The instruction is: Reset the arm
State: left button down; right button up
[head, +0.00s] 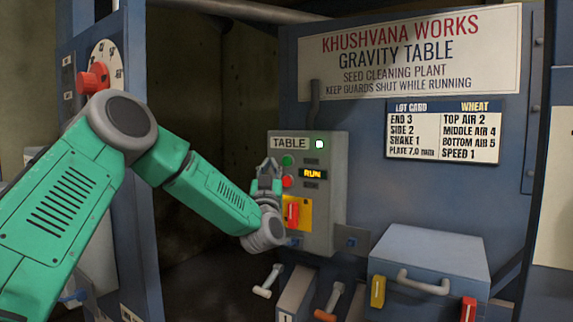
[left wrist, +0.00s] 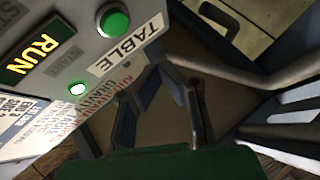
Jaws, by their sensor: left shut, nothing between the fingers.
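My green left arm comes in from the left, and its left gripper (head: 269,165) is shut and empty. The gripper points up in front of the grey TABLE control box (head: 325,215), near its green button (head: 288,160) and red button (head: 288,181). I cannot tell whether it touches the box. The display (head: 313,174) reads RUN and a pale green lamp (head: 319,144) is lit. In the left wrist view the box's green button (left wrist: 115,21) and RUN display (left wrist: 40,56) show at the upper left. My right gripper is out of view.
A red switch (head: 292,213) on a yellow plate sits just beside my wrist. Below are a white-handled lever (head: 267,281), an orange-handled lever (head: 328,303) and a blue-grey box with a handle (head: 430,262). A red knob (head: 93,79) on a dial is at the upper left.

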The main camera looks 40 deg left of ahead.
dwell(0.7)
pick_arm(q)
jog(key=d+f+m+g+h+b, duration=0.15)
jog(key=d+f+h, duration=0.3)
jog(key=f, duration=0.55)
jog(key=d+f+m+g+h+b, duration=0.1)
jog(key=d+f+m+h, duration=0.4)
jog(key=f, duration=0.6)
jog(key=d+f+m+g+h+b, duration=0.1)
jog(key=d+f+h, duration=0.2)
jog(key=d+f, duration=0.55)
jog(key=s+d+f+g+h+b, duration=0.1)
jog(key=s+d+f+g, duration=0.2)
jog(key=s+f, duration=0.6)
jog(key=s+d+f+g+h+b, duration=0.1)
jog(key=s+d+f+g+h, duration=0.25)
jog(key=f, duration=0.95)
jog(key=s+f+g, duration=0.3)
jog(key=s+f, duration=0.1)
jog(key=s, duration=0.6)
jog(key=s+d+f+g+y+b, duration=0.1)
jog(key=s+f+g, duration=0.2)
jog(key=s, duration=0.7)
jog(key=s+d+f+g+b, duration=0.1)
jog(key=s+f+g, duration=0.2)
jog(key=s, duration=0.6)
notch_tip(320, 180, down, 2)
jog(key=shift+s+f+m+g+y, duration=0.25)
jog(key=shift+s+m+g+y, duration=0.05)
jog(key=shift+s+m+y, duration=0.1)
